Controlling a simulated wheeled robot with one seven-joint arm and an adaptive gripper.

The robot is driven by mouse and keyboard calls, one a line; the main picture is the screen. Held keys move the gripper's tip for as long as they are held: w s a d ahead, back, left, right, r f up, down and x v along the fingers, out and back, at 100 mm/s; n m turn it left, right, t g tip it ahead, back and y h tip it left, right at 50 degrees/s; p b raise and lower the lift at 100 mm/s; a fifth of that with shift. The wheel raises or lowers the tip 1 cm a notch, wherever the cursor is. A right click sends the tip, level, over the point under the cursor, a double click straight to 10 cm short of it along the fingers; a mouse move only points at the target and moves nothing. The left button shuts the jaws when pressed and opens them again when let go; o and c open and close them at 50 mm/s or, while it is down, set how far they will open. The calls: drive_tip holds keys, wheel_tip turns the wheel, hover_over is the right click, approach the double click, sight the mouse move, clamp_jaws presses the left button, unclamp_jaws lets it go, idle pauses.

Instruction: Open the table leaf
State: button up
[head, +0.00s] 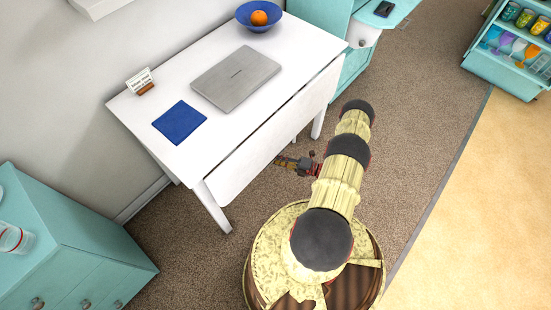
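The white table (168,85) stands against the wall. Its leaf (270,142) hangs down along the long side facing me, with a thin seam between it and the tabletop. My gripper (281,161) is low beside the leaf's lower edge, on the near side of the table. The gripper is small and dark here, so its finger opening and any contact with the leaf cannot be made out.
On the tabletop are a grey laptop (236,78), a blue notebook (180,122), a small sign (141,82) and a blue bowl (259,24) with an orange. Teal cabinets (75,240) stand at the lower left and behind the table. Carpet (425,105) is clear at right.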

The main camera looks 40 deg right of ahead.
clamp_jaws()
idle(0.3)
